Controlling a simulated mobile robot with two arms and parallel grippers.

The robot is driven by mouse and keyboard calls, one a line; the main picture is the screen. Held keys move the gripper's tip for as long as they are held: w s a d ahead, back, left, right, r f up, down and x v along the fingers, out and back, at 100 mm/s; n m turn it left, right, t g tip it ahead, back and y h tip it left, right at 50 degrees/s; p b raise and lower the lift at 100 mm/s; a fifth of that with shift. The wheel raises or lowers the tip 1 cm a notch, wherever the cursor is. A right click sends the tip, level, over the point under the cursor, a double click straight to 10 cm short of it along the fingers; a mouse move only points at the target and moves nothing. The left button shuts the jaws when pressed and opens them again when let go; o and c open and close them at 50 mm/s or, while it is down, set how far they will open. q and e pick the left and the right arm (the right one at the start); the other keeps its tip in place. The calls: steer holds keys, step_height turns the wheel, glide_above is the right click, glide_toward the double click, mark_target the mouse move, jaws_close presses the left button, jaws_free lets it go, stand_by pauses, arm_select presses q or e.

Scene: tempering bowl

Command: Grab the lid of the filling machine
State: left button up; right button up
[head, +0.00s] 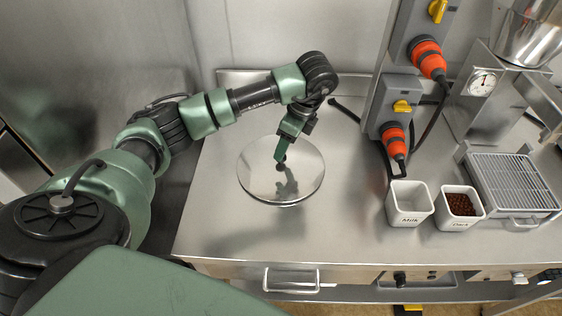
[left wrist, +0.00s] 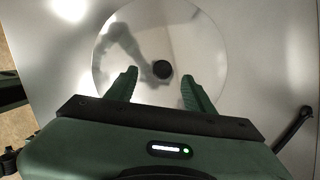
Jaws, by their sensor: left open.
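The lid (head: 258,187) is a round, shiny metal disc lying on the steel counter, with a small black knob at its middle. In the left wrist view the lid (left wrist: 205,45) lies ahead of the fingers, and its black knob (left wrist: 162,69) shows just beyond the fingertips, roughly midway between them. My left gripper (head: 281,160) points down over the lid, close to the knob; it also shows in the left wrist view (left wrist: 158,80), with its two green fingers apart and nothing between them. Whether the fingers reach down to knob height is hard to tell. My right gripper is not in view.
A white Milk container (head: 409,203) and a white container of brown pieces (head: 459,208) stand right of the lid. A grated tray (head: 513,184) and a machine with a dial (head: 482,83) are farther right. Orange plugs (head: 427,58) hang behind. Counter around the lid is clear.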

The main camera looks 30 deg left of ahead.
mark_target(301, 170)
arm_select(q)
steer(key=x, duration=0.1)
steer(key=p+x, duration=0.1)
steer(key=x, duration=0.2)
steer(key=shift+w+p, duration=0.25)
steer(key=shift+p, duration=0.1)
steer(key=shift+a+f, duration=0.1)
steer(key=shift+f, duration=0.4)
jaws_close()
steer(key=shift+r, duration=0.1)
stand_by(0.5)
